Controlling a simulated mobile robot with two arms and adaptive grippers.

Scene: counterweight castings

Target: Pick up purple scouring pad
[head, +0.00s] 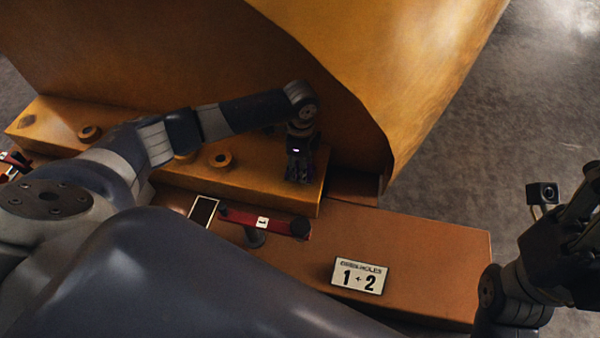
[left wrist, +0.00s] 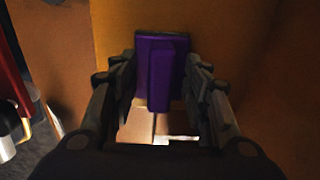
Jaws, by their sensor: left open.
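The purple scouring pad (left wrist: 160,72) shows in the left wrist view as a flat block with a raised ridge, between the two fingers of my left gripper (left wrist: 161,80). The fingers stand open on either side of it, and I cannot tell whether either touches it. In the head view my left gripper (head: 300,168) points down at the right end of the yellow ledge and hides nearly all of the pad. My right gripper (head: 578,225) is at the right edge, partly cut off, and its jaw opening is unclear.
A large yellow casting (head: 270,80) rises behind the ledge (head: 262,180), which carries several round bosses. Grey floor lies to the right.

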